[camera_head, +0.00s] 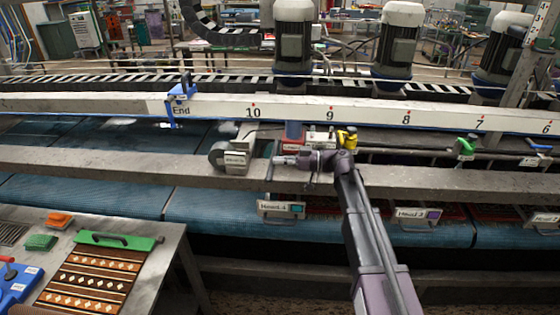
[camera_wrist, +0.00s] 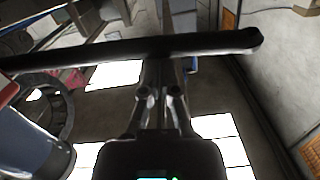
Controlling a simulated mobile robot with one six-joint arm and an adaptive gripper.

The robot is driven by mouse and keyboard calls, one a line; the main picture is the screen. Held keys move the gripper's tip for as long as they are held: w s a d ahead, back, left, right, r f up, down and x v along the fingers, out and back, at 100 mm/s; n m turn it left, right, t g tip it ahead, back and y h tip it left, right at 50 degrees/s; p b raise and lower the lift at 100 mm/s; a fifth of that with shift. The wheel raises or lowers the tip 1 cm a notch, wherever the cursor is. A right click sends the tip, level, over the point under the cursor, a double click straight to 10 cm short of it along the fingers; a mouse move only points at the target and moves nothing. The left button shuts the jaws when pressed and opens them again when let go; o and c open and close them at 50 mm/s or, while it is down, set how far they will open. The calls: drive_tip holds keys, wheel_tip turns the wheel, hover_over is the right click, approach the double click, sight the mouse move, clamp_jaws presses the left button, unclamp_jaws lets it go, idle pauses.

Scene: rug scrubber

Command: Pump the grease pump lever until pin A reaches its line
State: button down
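My gripper (camera_head: 300,160) is at the grey front beam, by a small assembly below the number 9 and 10 marks. In the wrist view a long dark bar with a rounded end (camera_wrist: 215,43), which looks like the pump lever, runs across just past my fingertips. My gripper's fingers (camera_wrist: 163,68) are close together and look shut, with the bar across their tips and not visibly between them. Whether they touch it is unclear. A small red and blue cylinder (camera_head: 294,131), perhaps part of the pump, stands behind my gripper. I cannot make out pin A or its line.
A grey block (camera_head: 236,156) sits on the beam left of my gripper. A yellow fitting (camera_head: 347,138) is close on its right, a green one (camera_head: 465,146) farther right. The labelled Head 4 box (camera_head: 281,209) hangs below. A bench with a patterned rug sample (camera_head: 95,274) stands front left.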

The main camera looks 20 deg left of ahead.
drive_tip(key=w+d+r+p, duration=0.3)
drive_tip(key=d, duration=0.7)
drive_tip(key=shift+d+r, duration=0.15)
drive_tip(key=shift+r, duration=0.2)
drive_tip(key=shift+w, duration=0.1)
drive_tip(key=s+d+f+m+t+h+b, duration=0.1)
drive_tip(key=s+d+f+m+h, duration=0.4)
drive_tip(key=d, duration=0.6)
drive_tip(key=s+d+f+m+t+h+b, duration=0.1)
drive_tip(key=s+d+f+m+t+h, duration=0.1)
drive_tip(key=s+d+f+m+h, duration=0.4)
drive_tip(key=s+d+f+m+t+h, duration=0.1)
drive_tip(key=s+d+f+m+h, duration=0.4)
drive_tip(key=d, duration=1.2)
wheel_tip(320, 180, down, 5)
drive_tip(key=m, duration=0.3)
drive_tip(key=shift+s+m+t+h+b, duration=0.3)
drive_tip(key=shift+t+h+b, duration=0.1)
drive_tip(key=shift+r, duration=0.1)
